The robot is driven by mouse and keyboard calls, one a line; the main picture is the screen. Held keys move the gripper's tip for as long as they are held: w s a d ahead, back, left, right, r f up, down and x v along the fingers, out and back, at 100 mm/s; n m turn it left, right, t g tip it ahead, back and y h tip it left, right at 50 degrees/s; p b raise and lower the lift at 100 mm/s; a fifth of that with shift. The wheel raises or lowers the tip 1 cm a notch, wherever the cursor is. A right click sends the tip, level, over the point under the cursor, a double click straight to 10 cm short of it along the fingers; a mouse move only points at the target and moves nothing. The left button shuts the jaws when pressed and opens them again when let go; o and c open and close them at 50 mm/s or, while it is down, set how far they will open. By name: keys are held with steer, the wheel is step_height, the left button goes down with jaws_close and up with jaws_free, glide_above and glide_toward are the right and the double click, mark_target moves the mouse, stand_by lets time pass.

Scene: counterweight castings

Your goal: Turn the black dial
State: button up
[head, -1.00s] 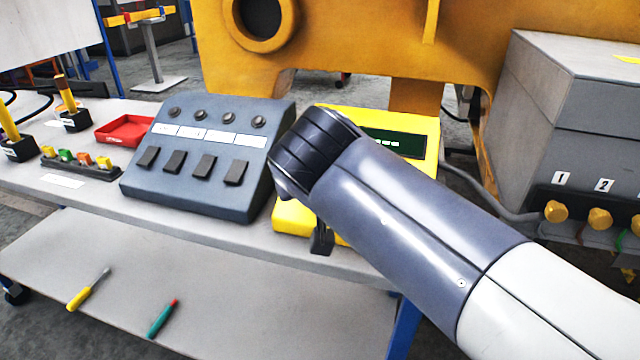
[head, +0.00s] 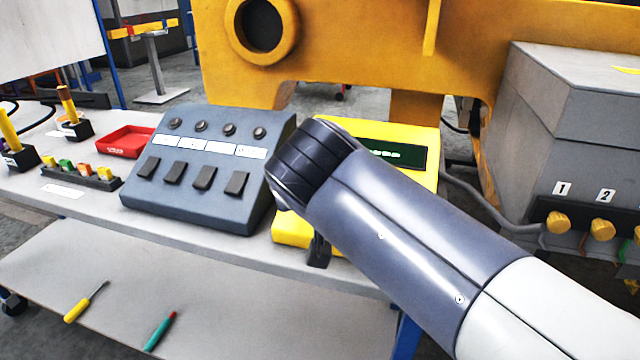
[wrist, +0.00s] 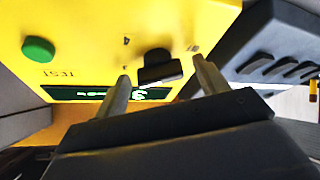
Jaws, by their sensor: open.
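The black dial (wrist: 160,67) is on the face of the yellow test box (wrist: 85,20) in the wrist view, and looks like a short dark knob with a light lower edge. My gripper (wrist: 161,70) is open, with one finger on each side of the dial and a visible gap to each. I cannot tell how deep the fingertips are relative to it. In the head view the yellow box (head: 425,180) stands on the bench, and my arm hides the dial.
A green button (wrist: 38,50) and a lit display (wrist: 75,93) are on the box. A grey console (head: 195,200) with several switches stands close to its left. A red tray (head: 125,141) is farther left. A large grey block (head: 560,110) stands at right.

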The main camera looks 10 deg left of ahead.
steer(key=p+v, duration=0.1)
steer(key=v, duration=0.9)
steer(key=shift+s+r+p, duration=0.25)
steer(key=shift+s+p, duration=0.1)
steer(key=shift+p, duration=0.05)
steer(key=shift+w+d, duration=0.1)
steer(key=b+x, duration=0.1)
steer(key=x, duration=1)
steer(key=shift+b, duration=0.4)
steer(key=shift+p, duration=0.3)
steer(key=shift+b, duration=0.45)
